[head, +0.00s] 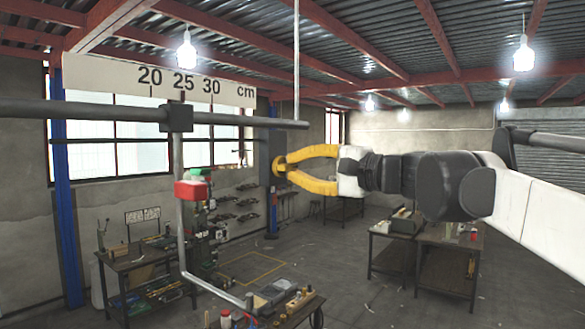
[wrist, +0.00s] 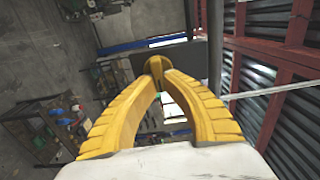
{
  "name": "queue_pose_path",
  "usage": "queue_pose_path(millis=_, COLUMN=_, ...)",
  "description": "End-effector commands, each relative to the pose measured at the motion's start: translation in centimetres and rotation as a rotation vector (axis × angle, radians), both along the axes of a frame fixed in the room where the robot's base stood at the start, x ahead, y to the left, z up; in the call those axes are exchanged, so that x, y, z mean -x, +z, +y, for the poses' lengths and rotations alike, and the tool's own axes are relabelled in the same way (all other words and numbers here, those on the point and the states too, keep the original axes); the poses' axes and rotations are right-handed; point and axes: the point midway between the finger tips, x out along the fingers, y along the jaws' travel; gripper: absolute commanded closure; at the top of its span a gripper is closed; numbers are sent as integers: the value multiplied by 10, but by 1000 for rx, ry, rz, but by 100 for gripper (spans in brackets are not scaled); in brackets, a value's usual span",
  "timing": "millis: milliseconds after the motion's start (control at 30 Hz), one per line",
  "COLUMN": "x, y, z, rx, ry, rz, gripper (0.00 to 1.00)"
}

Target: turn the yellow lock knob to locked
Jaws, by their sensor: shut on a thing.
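The yellow lock knob (wrist: 156,65) shows at the fingertips in the wrist view, in front of a dark plate (wrist: 190,62). My gripper (head: 279,167) reaches in from the right in the head view, its two yellow fingers closed around the knob. In the wrist view my gripper (wrist: 158,74) has its tips on either side of the knob. The fingertips partly hide the knob, and its lock marking cannot be read. In the head view the dark post (head: 268,150) stands behind the tips.
At left, a dark horizontal bar (head: 100,113) carries a centimetre scale (head: 160,80) and a bent rod with a red block (head: 191,190). A thin rod (head: 296,60) hangs above my gripper. Workbenches (head: 420,245) stand below, with open floor between them.

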Motion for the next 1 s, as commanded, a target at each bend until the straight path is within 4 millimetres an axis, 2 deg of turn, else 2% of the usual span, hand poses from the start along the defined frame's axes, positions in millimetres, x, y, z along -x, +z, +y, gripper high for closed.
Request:
queue_pose_path(millis=533, x=0, y=1, z=0, rx=-18, ry=0, rz=19, gripper=100)
queue_pose_path(millis=567, x=0, y=1, z=0, rx=-18, ry=0, rz=19, gripper=83)
queue_pose_path(millis=600, x=0, y=0, z=0, rx=-16, ry=0, rz=19, gripper=71)
queue_pose_path(millis=633, x=0, y=0, z=0, rx=-16, ry=0, rz=19, gripper=66)
queue_pose_path(millis=1000, x=3, y=0, z=-5, rx=-15, ry=-2, rz=19, gripper=66)
